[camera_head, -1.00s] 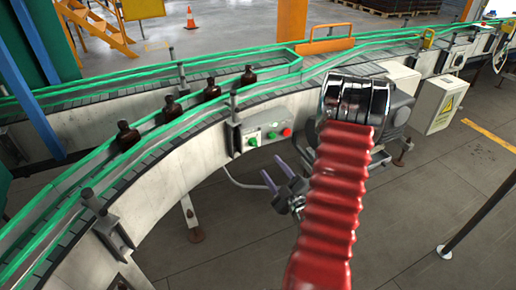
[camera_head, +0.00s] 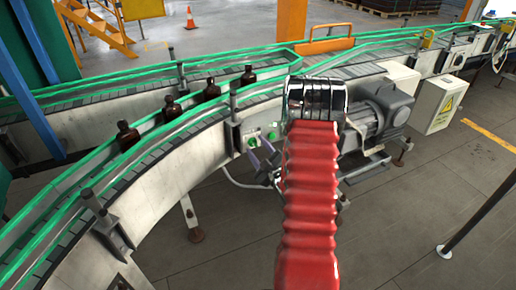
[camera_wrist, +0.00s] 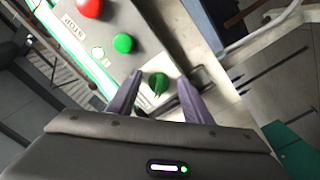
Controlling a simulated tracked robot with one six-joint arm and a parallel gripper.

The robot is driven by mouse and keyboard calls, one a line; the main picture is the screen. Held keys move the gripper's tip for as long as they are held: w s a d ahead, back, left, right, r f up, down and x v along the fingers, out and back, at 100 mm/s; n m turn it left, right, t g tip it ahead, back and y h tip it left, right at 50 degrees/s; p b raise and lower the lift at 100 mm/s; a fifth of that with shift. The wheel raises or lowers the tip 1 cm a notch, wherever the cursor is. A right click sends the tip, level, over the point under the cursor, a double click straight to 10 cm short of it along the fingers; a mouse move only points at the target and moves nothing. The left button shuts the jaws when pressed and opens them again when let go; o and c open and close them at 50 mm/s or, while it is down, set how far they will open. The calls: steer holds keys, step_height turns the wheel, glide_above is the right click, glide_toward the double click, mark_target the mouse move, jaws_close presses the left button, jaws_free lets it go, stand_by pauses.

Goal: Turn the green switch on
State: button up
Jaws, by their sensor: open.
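The green switch (camera_wrist: 158,83) is a round knob with a raised grip on a pale control panel (camera_wrist: 145,75). It also shows in the head view (camera_head: 252,142), low on the panel at the conveyor's side. My gripper (camera_wrist: 160,74) is open, with one purple finger to each side of the switch in the wrist view. I cannot tell whether the fingertips reach around the knob or stop just short of it. In the head view my gripper (camera_head: 260,149) is right beside the panel, partly hidden by my red arm sleeve.
A green push button (camera_wrist: 122,43) and a red STOP button (camera_wrist: 88,8) sit on the same panel. Several amber bottles (camera_head: 128,136) stand on the conveyor (camera_head: 165,165). A grey motor (camera_head: 385,110) is right of my arm.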

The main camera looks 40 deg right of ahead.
steer(key=c, duration=1.1)
steer(key=shift+o, duration=0.2)
steer(key=shift+d, duration=0.15)
